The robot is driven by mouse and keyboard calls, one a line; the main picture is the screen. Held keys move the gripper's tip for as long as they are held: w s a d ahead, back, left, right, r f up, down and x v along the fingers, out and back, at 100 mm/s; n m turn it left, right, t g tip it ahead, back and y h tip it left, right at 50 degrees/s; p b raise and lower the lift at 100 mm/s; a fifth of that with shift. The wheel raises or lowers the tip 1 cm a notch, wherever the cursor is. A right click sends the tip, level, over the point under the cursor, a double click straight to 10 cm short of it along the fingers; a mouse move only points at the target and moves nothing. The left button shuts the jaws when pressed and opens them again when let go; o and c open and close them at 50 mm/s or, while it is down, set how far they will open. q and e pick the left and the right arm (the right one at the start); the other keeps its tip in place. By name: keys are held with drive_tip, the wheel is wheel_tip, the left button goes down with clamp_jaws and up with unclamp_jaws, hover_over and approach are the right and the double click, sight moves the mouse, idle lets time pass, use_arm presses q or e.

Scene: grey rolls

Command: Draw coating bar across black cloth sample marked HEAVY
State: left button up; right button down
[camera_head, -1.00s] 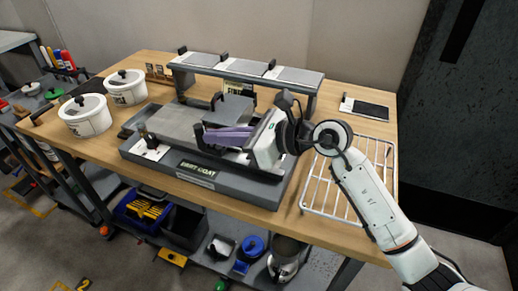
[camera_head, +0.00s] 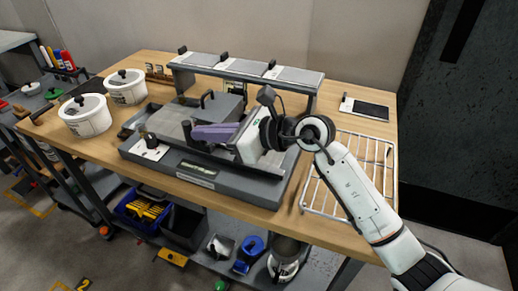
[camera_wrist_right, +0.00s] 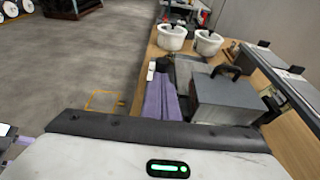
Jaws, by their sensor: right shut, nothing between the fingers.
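My right gripper (camera_head: 200,132) has purple fingers and reaches in from the right, low over the grey coating bed (camera_head: 170,122). The fingers are shut with nothing between them. They lie beside the near side of a grey block with a black handle (camera_head: 222,106); I cannot tell whether they touch it. In the right wrist view the purple fingers (camera_wrist_right: 162,100) point away from me, with the grey block (camera_wrist_right: 222,98) to their right. No black cloth or HEAVY marking is legible, and the block and hand hide part of the bed. My left gripper is out of view.
A rack (camera_head: 245,68) with several grey plates stands behind the bed. Two white lidded pots (camera_head: 86,118) are at the left. A white wire rack (camera_head: 350,170) and a black panel (camera_head: 370,109) with a white tag are at the right.

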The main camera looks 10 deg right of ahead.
drive_tip(key=s+d, duration=0.1)
drive_tip(key=d, duration=0.1)
drive_tip(key=shift+s+d, duration=0.3)
drive_tip(key=shift+s, duration=0.05)
idle(0.6)
